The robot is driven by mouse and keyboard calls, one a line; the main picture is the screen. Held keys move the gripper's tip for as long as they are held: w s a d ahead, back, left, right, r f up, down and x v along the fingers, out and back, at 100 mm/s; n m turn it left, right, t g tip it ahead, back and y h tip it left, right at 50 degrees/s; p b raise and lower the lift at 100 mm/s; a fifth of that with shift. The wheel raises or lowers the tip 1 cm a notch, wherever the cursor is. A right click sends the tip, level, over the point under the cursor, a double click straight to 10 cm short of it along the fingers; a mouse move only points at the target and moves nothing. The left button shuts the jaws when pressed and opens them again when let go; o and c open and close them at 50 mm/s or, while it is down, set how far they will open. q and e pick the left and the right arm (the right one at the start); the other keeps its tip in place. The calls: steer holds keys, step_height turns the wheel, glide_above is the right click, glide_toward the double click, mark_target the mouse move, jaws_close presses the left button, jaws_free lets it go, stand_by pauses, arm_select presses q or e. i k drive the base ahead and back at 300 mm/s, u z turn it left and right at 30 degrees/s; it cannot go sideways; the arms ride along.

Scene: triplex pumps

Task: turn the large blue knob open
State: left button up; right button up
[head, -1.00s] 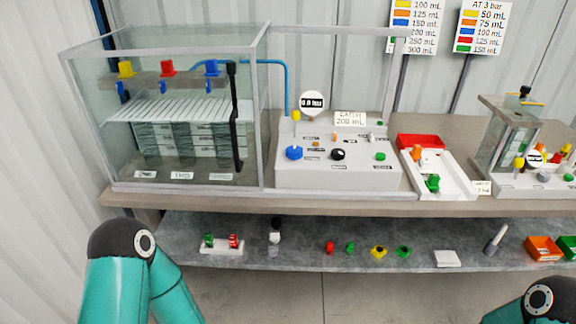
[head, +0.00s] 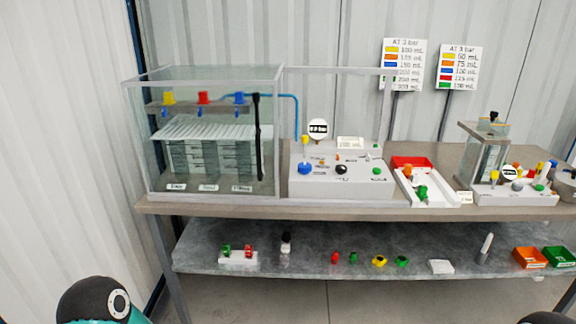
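The large blue knob (head: 305,168) sits at the left of the front of the grey control panel (head: 342,184), which stands on the bench right of the glass tank. A black knob (head: 341,170) and a green knob (head: 376,170) are to its right on the same panel. A small dark-and-white round gauge (head: 317,128) stands above the panel. Neither gripper shows in the head view; only a part of my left arm is at the bottom left, and a dark piece of my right arm at the bottom edge. The knob's exact turn position is too small to tell.
A glass tank (head: 203,135) with yellow, red and blue valves stands at the bench's left. Right of the panel are a red-and-white tray (head: 436,190) and a smaller pump unit (head: 515,192). The lower shelf (head: 330,245) holds several small coloured parts. Space before the bench is clear.

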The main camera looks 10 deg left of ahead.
mark_target(304, 168)
steer(key=u, duration=0.6)
steer(key=i, duration=1)
steer(key=z, duration=0.05)
